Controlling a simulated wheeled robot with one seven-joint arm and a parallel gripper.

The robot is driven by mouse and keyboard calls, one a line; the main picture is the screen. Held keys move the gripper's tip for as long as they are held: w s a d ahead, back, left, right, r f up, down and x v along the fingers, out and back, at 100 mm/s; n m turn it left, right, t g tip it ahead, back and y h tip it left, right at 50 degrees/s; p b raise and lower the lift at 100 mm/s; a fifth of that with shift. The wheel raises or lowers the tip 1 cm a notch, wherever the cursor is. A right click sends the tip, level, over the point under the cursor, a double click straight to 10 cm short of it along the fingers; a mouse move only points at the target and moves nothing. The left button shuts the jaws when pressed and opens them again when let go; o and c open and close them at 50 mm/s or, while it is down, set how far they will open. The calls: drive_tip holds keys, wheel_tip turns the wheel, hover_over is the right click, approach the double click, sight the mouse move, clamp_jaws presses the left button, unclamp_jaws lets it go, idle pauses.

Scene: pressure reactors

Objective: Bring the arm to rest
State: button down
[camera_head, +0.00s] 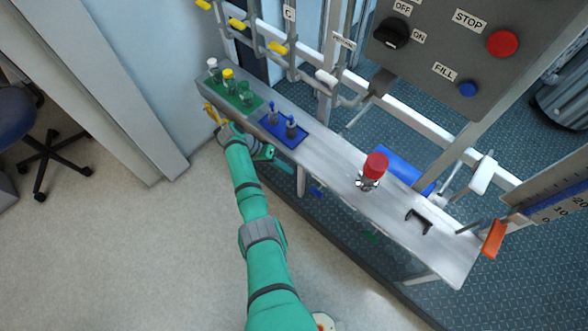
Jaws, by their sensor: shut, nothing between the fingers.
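My green arm (260,235) reaches up from the bottom of the view to the front edge of the bench, near its left end.
The grey bench (335,155) carries a green mat (222,94) with bottles, a blue tray (291,137), a red-capped vessel (373,168) and a black bracket (419,220). A control panel (440,50) stands behind. The floor (150,240) left of the arm is clear.

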idle(0.3)
drive_tip(key=s+f+n+t+y, duration=0.35)
drive_tip(key=s+f, duration=0.65)
drive_tip(key=f, duration=0.4)
drive_tip(key=s+a+f+n+t+y, duration=0.1)
drive_tip(key=s+t, duration=0.1)
drive_tip(key=s, duration=0.4)
drive_tip(key=s+a+f+t+y, duration=0.1)
drive_tip(key=s+t+y, duration=0.1)
drive_tip(key=s, duration=0.4)
drive_tip(key=s+a+r+t+y, duration=0.15)
drive_tip(key=s+r+t, duration=0.35)
drive_tip(key=s+r, duration=0.7)
drive_tip(key=s+d+r+t, duration=0.1)
drive_tip(key=s+r+t, duration=0.1)
drive_tip(key=r, duration=1.2)
drive_tip(key=s+r+t, duration=0.3)
drive_tip(key=s+r, duration=0.2)
drive_tip(key=r, duration=0.9)
drive_tip(key=shift+d+n, duration=0.4)
drive_tip(key=shift+n, duration=0.05)
